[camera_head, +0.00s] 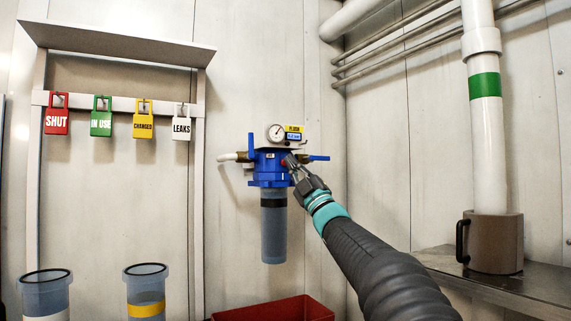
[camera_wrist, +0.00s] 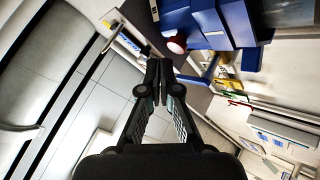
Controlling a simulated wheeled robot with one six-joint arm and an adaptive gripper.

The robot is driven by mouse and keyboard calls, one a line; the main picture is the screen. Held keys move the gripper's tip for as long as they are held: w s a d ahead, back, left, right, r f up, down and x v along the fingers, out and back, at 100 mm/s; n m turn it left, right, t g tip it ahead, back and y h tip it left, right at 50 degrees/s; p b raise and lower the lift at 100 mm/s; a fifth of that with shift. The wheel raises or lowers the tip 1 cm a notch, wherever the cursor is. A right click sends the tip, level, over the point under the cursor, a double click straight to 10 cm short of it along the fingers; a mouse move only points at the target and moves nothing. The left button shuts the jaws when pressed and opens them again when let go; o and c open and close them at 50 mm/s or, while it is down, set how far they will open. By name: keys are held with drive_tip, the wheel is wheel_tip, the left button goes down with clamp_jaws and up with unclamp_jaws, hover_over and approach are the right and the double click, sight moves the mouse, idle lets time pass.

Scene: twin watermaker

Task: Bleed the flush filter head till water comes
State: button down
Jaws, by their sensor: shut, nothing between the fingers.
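The flush filter hangs on the back wall in the head view, with a blue head (camera_head: 268,168) over a dark translucent bowl (camera_head: 273,230). A round gauge (camera_head: 277,133) and a yellow-topped "FLUSH" label (camera_head: 293,131) sit above it. Blue lever handles stand at its left (camera_head: 251,145) and right (camera_head: 319,158). A small red knob (camera_head: 285,162) is on the head, and shows in the wrist view (camera_wrist: 176,43) just beyond my fingertips. My gripper (camera_head: 295,170) is shut and empty close to the head's right front. I cannot tell whether it touches. No water is visible.
Four-coloured tags hang left, including red SHUT (camera_head: 57,114) and white LEAKS (camera_head: 181,122). Two clear bowls (camera_head: 146,285) stand lower left. A red bin (camera_head: 285,311) lies below the filter. A brown mug-like holder (camera_head: 495,243) sits on the right shelf (camera_head: 540,287).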

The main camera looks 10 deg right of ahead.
drive_tip(key=shift+w, duration=0.2)
idle(0.4)
drive_tip(key=shift+w+a, duration=0.15)
drive_tip(key=shift+w, duration=0.05)
drive_tip(key=shift+w+a, duration=0.1)
drive_tip(key=shift+w, duration=0.35)
idle(0.8)
idle(0.4)
drive_tip(key=shift+s+d+b, duration=0.25)
drive_tip(key=shift+s+b, duration=0.3)
drive_tip(key=shift+s, duration=0.3)
drive_tip(key=shift+s+d+b, duration=0.25)
drive_tip(key=shift+s+b, duration=0.15)
drive_tip(key=shift+s, duration=0.4)
drive_tip(key=shift+s+d+b, duration=0.3)
drive_tip(key=shift+s+b, duration=0.05)
drive_tip(key=shift+s, duration=0.45)
drive_tip(key=shift+s+d+b, duration=0.25)
drive_tip(key=shift+s+b, duration=0.15)
drive_tip(key=shift+s, duration=0.4)
